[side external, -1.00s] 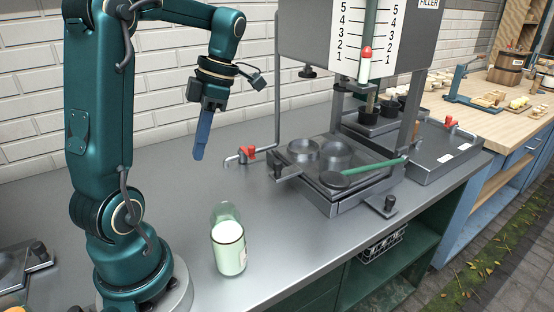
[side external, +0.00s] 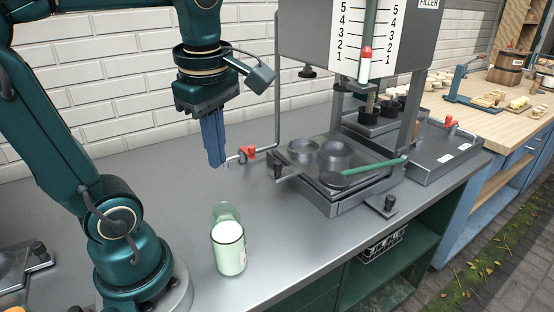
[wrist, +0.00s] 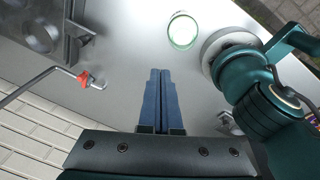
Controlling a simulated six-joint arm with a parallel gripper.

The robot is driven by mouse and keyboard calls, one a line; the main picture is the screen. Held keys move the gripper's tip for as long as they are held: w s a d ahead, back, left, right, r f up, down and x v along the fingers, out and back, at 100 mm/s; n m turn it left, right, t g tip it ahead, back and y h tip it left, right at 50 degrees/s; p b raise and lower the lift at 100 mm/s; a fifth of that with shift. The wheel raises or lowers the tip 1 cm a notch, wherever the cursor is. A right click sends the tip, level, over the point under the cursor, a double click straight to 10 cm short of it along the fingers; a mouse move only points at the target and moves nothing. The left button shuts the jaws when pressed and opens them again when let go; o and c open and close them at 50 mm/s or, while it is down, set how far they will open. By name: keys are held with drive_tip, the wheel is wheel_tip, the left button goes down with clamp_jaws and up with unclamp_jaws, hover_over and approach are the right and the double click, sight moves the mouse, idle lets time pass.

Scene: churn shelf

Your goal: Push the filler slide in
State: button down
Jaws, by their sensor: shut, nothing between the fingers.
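The filler slide (side external: 318,171) is a flat metal plate with round cups on the filler's base, under the grey filler housing (side external: 405,40). A green-handled lever (side external: 375,168) lies across its right side. My gripper (side external: 218,164) points down with its blue fingers shut and empty, left of the slide and beside the red-handled tap. In the wrist view the gripper (wrist: 161,75) is shut over bare counter, and part of the slide (wrist: 40,35) shows at the upper left.
A glass of pale green-white liquid (side external: 229,247) stands on the counter in front. The counter (side external: 175,160) around my gripper is otherwise clear.

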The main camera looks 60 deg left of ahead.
drive_tip(key=d+m, duration=0.1)
drive_tip(key=m, duration=0.1)
drive_tip(key=d+m+t, duration=0.1)
drive_tip(key=m, duration=0.1)
drive_tip(key=f+m, duration=0.1)
drive_tip(key=m, duration=0.1)
drive_tip(key=shift+s+d+t, duration=0.3)
drive_tip(key=shift+s+d, duration=0.05)
drive_tip(key=shift+d, duration=0.05)
drive_tip(key=m, duration=0.2)
drive_tip(key=d+f+m+t, duration=0.1)
drive_tip(key=d+m+h, duration=0.1)
drive_tip(key=m, duration=0.1)
drive_tip(key=shift+s+f+m, duration=0.15)
drive_tip(key=shift+s+m, duration=0.05)
drive_tip(key=shift+m, duration=0.1)
drive_tip(key=m, duration=0.3)
drive_tip(key=d+f+m+t, duration=0.1)
drive_tip(key=m, duration=0.3)
drive_tip(key=w+d+f+m+t, duration=0.1)
drive_tip(key=m, duration=0.3)
drive_tip(key=shift+h, duration=0.4)
